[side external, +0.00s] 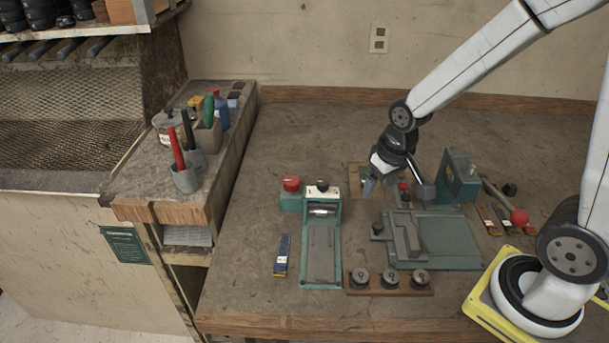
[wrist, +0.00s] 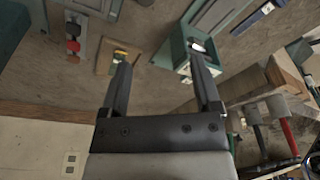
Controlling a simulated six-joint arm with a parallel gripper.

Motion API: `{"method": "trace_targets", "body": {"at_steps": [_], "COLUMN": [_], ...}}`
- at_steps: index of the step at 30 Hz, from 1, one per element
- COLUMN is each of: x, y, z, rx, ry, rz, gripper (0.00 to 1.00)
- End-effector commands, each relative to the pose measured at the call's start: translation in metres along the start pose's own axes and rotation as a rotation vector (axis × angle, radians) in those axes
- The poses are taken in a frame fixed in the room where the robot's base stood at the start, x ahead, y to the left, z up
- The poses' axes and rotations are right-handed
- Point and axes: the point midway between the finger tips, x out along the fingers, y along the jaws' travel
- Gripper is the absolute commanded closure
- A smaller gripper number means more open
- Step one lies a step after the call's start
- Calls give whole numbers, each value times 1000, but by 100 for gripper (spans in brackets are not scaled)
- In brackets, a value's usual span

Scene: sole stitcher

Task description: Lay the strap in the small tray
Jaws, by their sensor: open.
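My gripper (side external: 397,190) is open and empty above the back middle of the bench, its fingers pointing down. In the wrist view its two fingers (wrist: 162,57) stand wide apart with bare bench between them. A small wooden tray (side external: 357,175) lies behind my gripper, partly hidden by it. In the wrist view the tray (wrist: 103,62) is by the left fingertip, with a small dark and yellow piece on it. I cannot tell for sure which thing is the strap. Narrow brown strips (side external: 484,219) lie at the right of the bench.
A green fixture with a red button (side external: 291,184) stands left of my gripper. A blue labelled piece (side external: 282,255) lies at front left. A green plate with grey blocks (side external: 450,235), a green lever press (side external: 458,175) and a row of round knobs (side external: 389,279) crowd the middle and right.

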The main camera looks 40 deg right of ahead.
Motion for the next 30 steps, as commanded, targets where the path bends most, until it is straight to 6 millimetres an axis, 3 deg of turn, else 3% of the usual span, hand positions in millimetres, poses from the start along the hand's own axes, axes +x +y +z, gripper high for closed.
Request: {"method": "trace_targets", "body": {"at_steps": [3,9,30], "x": [-4,-5,-5], "y": [-9,-15,-15], "z": [24,43,44], "rx": [-88,-155,-160], "ry": [25,46,47], "rz": [-9,-16,-16], "gripper": [19,19,19]}}
